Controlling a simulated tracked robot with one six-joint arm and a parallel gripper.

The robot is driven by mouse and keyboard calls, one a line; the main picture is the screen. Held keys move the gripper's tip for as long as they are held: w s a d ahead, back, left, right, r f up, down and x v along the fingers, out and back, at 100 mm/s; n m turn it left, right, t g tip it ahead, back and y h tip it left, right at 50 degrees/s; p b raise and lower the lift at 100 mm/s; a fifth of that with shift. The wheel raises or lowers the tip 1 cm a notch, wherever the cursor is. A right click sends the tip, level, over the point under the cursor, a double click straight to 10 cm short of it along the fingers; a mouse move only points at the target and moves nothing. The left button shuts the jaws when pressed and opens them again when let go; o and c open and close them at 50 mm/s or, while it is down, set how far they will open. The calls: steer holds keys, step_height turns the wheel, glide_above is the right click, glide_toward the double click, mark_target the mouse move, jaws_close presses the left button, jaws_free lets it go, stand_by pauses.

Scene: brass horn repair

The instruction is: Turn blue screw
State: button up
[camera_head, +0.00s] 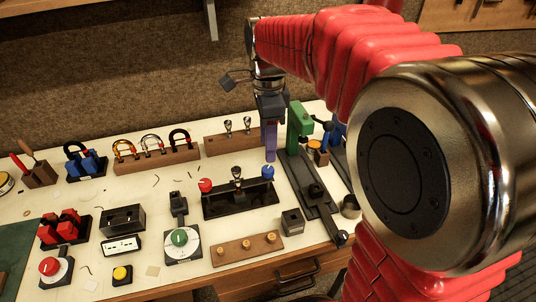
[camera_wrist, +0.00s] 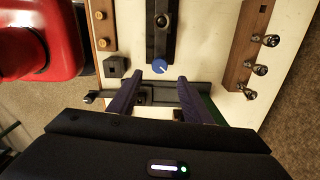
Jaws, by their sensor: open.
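The blue screw (camera_head: 268,172) is a round blue knob at the right end of a long black base (camera_head: 240,203). A red knob (camera_head: 205,185) is at the other end of that base. In the wrist view the blue screw (camera_wrist: 159,69) has a pale mark and lies just beyond my fingertips, roughly between them. My gripper (camera_head: 270,158) hangs above the bench, close to the blue screw. In the wrist view its two purple fingers (camera_wrist: 158,78) are spread with nothing between them.
A green press-like tool (camera_head: 300,122) with a dark base stands right beside my gripper. A wooden block with silver pieces (camera_head: 232,142) is behind. A small dark box (camera_head: 293,222) and a wooden strip with brass knobs (camera_head: 247,248) are in front.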

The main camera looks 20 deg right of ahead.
step_height(320, 180, up, 6)
stand_by(0.7)
steer(key=s+f+n+t, duration=0.2)
steer(key=s+f+n, duration=0.1)
steer(key=s+n, duration=0.6)
steer(key=s+f+n+t, duration=0.3)
steer(key=s+n, duration=0.6)
steer(key=n, duration=0.1)
steer(key=shift+a+f+t, duration=0.15)
steer(key=shift+f+t, duration=0.05)
steer(key=shift+t, duration=0.1)
steer(key=shift+s, duration=0.1)
steer(key=shift+c, duration=0.3)
